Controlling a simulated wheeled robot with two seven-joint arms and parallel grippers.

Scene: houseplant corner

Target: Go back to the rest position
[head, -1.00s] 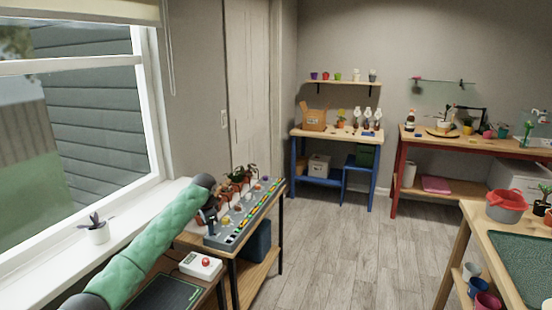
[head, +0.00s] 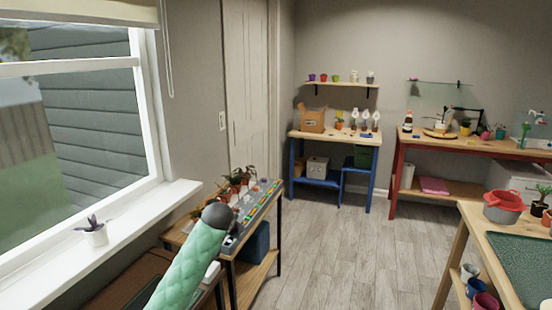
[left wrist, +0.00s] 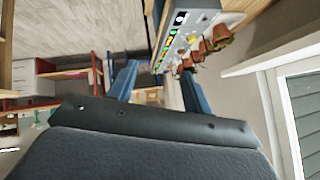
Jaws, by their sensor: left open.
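My left arm, in a green quilted sleeve, comes in from the bottom of the head view and ends at a dark joint in front of the bench by the window. My left gripper (left wrist: 158,68) shows in the left wrist view as two blue fingers spread apart with nothing between them. In the head view it is hidden behind the arm or too small to make out. My right gripper is in neither view.
A grey panel with coloured lights (head: 262,206) and several potted plants (head: 236,180) stand on the bench near my left arm. A white pot (head: 95,236) sits on the windowsill. The wooden floor (head: 335,240) is clear between the benches.

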